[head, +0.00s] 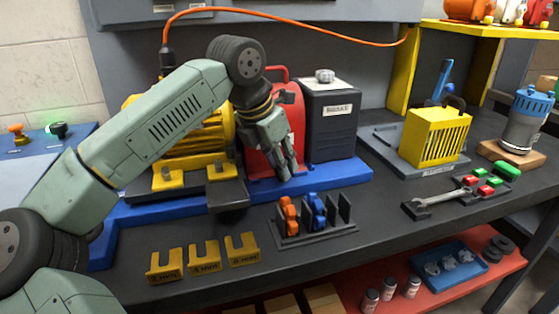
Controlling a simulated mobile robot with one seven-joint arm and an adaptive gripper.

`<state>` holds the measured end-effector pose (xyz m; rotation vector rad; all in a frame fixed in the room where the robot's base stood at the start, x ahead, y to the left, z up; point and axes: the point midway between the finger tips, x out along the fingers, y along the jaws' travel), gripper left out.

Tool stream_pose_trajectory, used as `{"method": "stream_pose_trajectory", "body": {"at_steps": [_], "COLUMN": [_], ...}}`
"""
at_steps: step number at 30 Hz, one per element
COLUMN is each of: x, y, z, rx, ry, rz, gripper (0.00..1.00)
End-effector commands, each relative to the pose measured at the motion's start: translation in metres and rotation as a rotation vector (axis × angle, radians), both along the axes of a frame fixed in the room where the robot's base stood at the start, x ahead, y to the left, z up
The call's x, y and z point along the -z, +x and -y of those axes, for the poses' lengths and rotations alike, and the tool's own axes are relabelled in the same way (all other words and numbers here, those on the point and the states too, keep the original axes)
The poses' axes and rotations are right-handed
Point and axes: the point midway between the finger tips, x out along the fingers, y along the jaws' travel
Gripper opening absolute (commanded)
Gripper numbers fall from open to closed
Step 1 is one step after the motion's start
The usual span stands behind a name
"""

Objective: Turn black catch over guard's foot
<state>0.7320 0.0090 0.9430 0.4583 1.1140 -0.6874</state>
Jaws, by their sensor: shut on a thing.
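A red guard (262,150) with a handle on top stands on the blue base (335,174), between the yellow motor (190,150) and a dark labelled box (331,120). My gripper (287,172) reaches down in front of the guard, with its fingertips low by the guard's front foot. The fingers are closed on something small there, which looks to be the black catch. The fingers hide the catch, so I cannot tell which way it is turned. They also hide part of the guard's foot.
In front stand a rack (312,232) with orange and blue pieces and several yellow slotted shims (204,258). To the right are a yellow slotted cover (437,138) and a wrench (437,199). The dark bench between the rack and the wrench is clear.

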Motion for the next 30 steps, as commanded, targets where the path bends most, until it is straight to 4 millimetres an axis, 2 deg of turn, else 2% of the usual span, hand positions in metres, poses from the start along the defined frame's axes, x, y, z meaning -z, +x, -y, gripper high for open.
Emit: {"method": "stream_pose_trajectory", "body": {"at_steps": [15, 16, 24, 30], "x": [0.0005, 0.0005, 0.0003, 0.0002], "y": [0.0000, 0.0000, 0.0001, 0.0001], "z": [0.0000, 0.0000, -0.0001, -0.0002], "rx": [0.021, 0.021, 0.019, 0.018], "ry": [0.001, 0.001, 0.001, 0.001], "rz": [-0.001, -0.001, 0.000, -0.001], "gripper": [0.00, 0.29, 0.47, 0.48]}}
